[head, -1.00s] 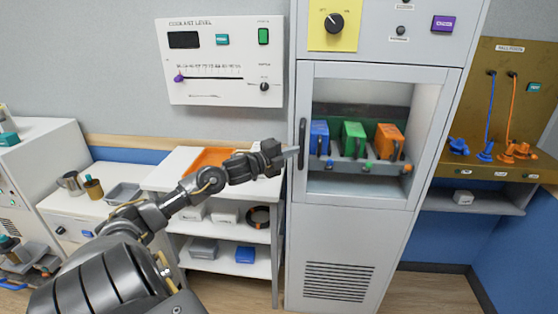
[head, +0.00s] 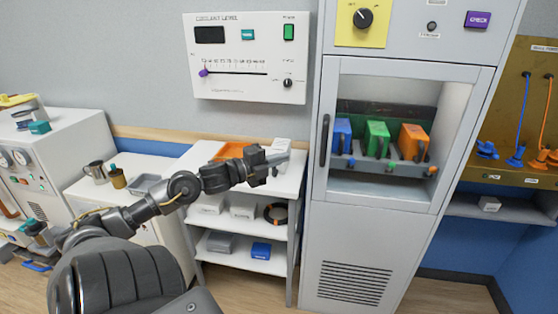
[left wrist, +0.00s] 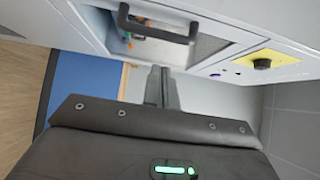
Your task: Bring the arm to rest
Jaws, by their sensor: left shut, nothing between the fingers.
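My left gripper (head: 283,157) is in front of the white shelf unit, to the left of the grey cabinet. It is shut with nothing in it. The cabinet's dark door handle (head: 324,140) is to the right of the fingertips, with a gap between them in the picture. The glass door (head: 390,130) looks shut. In the left wrist view the shut fingers (left wrist: 161,88) point towards the cabinet front, and the handle (left wrist: 158,29) shows above them. My right gripper is in neither view.
The shelf unit (head: 240,231) holds an orange tray (head: 232,150) and several boxes. Blue, green and orange blocks (head: 413,142) stand behind the door glass. A coolant panel (head: 250,88) hangs on the wall. A counter with a metal cup (head: 96,171) is at the left.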

